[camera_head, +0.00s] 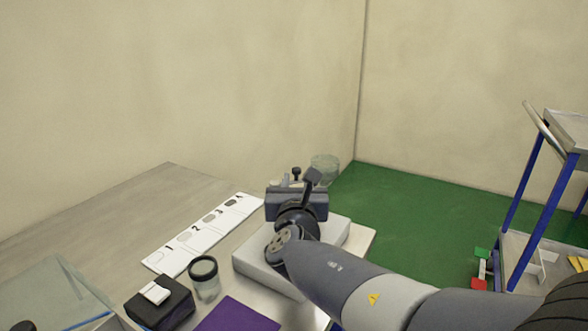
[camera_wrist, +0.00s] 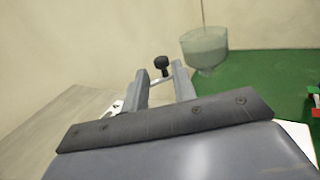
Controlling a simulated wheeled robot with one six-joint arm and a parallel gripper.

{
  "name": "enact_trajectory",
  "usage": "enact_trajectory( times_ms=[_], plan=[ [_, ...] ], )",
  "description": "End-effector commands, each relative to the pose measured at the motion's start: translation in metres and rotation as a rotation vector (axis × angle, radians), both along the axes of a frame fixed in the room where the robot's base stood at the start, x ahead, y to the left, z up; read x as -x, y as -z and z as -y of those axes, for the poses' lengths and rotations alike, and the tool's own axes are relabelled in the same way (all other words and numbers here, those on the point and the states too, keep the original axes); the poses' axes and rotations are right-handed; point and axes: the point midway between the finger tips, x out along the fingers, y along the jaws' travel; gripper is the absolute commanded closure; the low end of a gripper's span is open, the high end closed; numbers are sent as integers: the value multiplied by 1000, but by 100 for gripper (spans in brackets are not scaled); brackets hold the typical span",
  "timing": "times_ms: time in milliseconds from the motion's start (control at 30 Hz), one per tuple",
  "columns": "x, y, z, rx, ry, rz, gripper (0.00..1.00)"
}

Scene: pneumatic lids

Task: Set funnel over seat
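My gripper (camera_head: 297,182) is over the far end of the light grey block (camera_head: 262,266). In the wrist view its two fingers (camera_wrist: 162,72) stand apart, with space on both sides of a black knob (camera_wrist: 161,63) that shows between the tips. The knob also shows in the head view (camera_head: 296,172); I cannot tell how near it is to the fingers. A clear, bowl-shaped vessel (camera_wrist: 205,50), possibly the funnel, stands beyond and right of the fingers. It also shows in the head view (camera_head: 324,164). I cannot make out the seat; my arm hides part of the block.
A strip numbered 1 to 4 (camera_head: 180,258) lies left of the block. A dark-rimmed glass jar (camera_head: 206,288), a black box (camera_head: 168,309) with a white top piece and a purple mat (camera_head: 238,318) are in front. A blue-legged cart (camera_head: 528,203) stands right on green floor.

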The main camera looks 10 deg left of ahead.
Motion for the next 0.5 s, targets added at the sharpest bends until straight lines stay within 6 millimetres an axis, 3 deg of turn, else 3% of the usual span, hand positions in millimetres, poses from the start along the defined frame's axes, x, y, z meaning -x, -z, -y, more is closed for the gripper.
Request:
enact_trajectory(
  times_ms=[200,500],
  plan=[
    [-39,1,-6,-1,2,-2,74],
    [-60,0,-11,0,0,-1,74]
  ],
)
